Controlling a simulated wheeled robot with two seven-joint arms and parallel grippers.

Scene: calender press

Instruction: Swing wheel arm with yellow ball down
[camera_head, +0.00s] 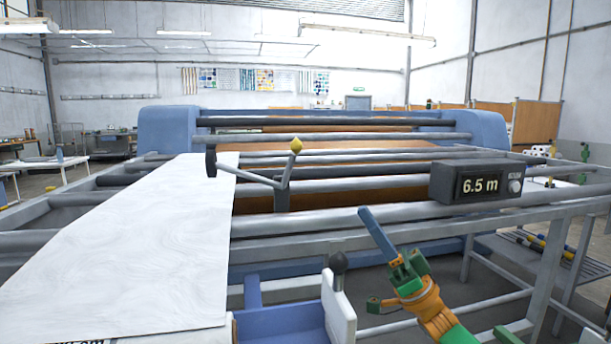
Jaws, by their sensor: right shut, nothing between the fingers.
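The yellow ball (296,146) sits on top of a short upright rod above the rollers, near the picture's middle. A thin grey wheel arm (262,179) runs left from the foot of this rod to a dark end piece (210,162) over the edge of the white sheet. A dark bracket (282,199) is under the joint. My right gripper (366,214) has its blue fingers together and pointing up and left. It is lower and to the right of the yellow ball, apart from it and holding nothing. My left gripper is not in view.
A white sheet (130,245) covers the left part of the machine. A black-knobbed lever (338,263) rises beside a white plate (338,312) left of my right gripper. Grey rollers (350,138) cross behind.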

